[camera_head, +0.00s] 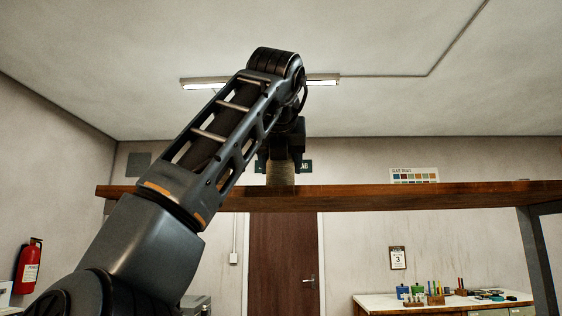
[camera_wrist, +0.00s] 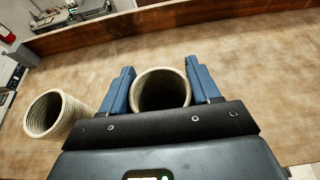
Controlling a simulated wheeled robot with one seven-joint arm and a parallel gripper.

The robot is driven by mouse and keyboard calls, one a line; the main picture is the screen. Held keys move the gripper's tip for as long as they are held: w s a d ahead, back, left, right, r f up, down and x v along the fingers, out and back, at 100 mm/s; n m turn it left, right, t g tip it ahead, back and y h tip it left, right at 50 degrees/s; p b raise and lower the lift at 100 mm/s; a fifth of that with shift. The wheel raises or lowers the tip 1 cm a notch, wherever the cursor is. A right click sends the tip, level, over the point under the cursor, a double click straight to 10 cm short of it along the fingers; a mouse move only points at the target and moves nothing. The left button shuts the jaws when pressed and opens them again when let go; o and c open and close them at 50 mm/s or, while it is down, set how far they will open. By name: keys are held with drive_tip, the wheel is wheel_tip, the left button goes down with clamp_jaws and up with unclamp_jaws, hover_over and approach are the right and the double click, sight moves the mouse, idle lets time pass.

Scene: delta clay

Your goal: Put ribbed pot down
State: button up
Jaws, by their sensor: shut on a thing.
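A beige ribbed pot (camera_wrist: 160,91) with a round open mouth is between the two blue fingers of my gripper (camera_wrist: 159,70), which is shut on it. In the head view the pot (camera_head: 280,173) hangs upright below my gripper (camera_head: 280,158), right at the top edge of a wooden shelf or tabletop (camera_head: 400,195). Its base is hidden behind that edge, so I cannot tell whether it touches the surface. In the wrist view the wooden surface (camera_wrist: 250,75) spreads beneath the pot.
A second beige ribbed pot (camera_wrist: 57,114) stands on the wooden surface just left of my gripper. A raised wooden edge (camera_wrist: 130,24) runs along one side. The surface to the right of the gripper is clear.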

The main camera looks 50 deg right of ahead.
drive_tip(key=shift+f, duration=0.2)
drive_tip(key=shift+f, duration=0.15)
drive_tip(key=o, duration=1.1)
drive_tip(key=shift+r, duration=0.25)
drive_tip(key=b+v, duration=0.3)
drive_tip(key=v, duration=0.9)
